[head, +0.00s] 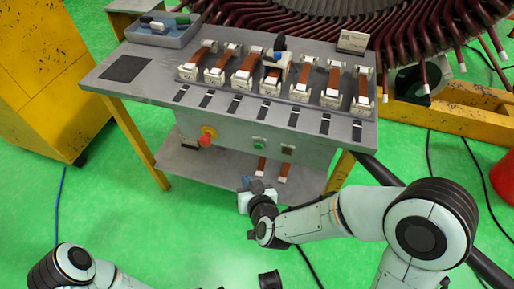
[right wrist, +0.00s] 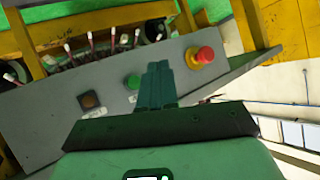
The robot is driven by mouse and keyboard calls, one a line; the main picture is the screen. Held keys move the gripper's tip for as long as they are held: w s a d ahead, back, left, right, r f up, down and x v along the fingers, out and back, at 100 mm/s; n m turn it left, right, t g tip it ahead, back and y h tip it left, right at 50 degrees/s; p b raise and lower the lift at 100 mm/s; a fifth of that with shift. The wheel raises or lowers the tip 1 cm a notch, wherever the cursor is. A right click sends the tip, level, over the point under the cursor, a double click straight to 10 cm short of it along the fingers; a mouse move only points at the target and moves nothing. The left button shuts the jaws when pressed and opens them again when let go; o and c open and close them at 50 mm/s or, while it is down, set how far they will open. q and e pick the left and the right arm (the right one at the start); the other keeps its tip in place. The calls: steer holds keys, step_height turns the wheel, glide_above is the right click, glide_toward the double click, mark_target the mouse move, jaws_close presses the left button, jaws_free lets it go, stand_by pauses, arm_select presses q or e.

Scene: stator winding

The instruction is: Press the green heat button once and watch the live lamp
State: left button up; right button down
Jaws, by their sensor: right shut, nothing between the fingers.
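The green heat button (head: 260,144) is on the grey front panel of the bench. It also shows in the right wrist view (right wrist: 133,82), just left of my fingertips. The live lamp (head: 288,150) is a dark square fitting beside it. In the right wrist view the lamp (right wrist: 89,100) looks dull brown with no glow. My right gripper (head: 257,184) is in front of and below the panel, its fingers (right wrist: 158,70) shut and empty. In the right wrist view they point toward the panel between the green and red buttons; contact is not visible. My left gripper is not seen, only parts of that arm.
A red stop button (head: 206,136) on a yellow base is left of the green one. The bench top (head: 150,68) carries several white holders with copper-coloured strips and a grey tray (head: 168,36). A lower shelf (head: 190,163) juts out below the panel. Green floor in front is mostly clear.

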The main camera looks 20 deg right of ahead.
mark_target(259, 146)
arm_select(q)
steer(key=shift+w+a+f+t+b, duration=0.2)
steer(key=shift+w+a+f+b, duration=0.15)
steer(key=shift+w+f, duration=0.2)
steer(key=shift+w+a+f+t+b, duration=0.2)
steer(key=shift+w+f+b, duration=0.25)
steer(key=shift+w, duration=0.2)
arm_select(e)
steer(key=w+d, duration=0.5)
steer(key=w, duration=0.2)
steer(key=shift+w, duration=0.15)
steer(key=shift+w, duration=0.1)
stand_by(1.0)
steer(key=shift+w+d, duration=0.2)
steer(key=shift+w, duration=0.05)
steer(key=shift+w+d, duration=0.2)
steer(key=shift+w, duration=0.15)
stand_by(0.9)
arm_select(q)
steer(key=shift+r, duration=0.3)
arm_select(e)
steer(key=shift+s+a, duration=0.45)
steer(key=shift+s, duration=0.2)
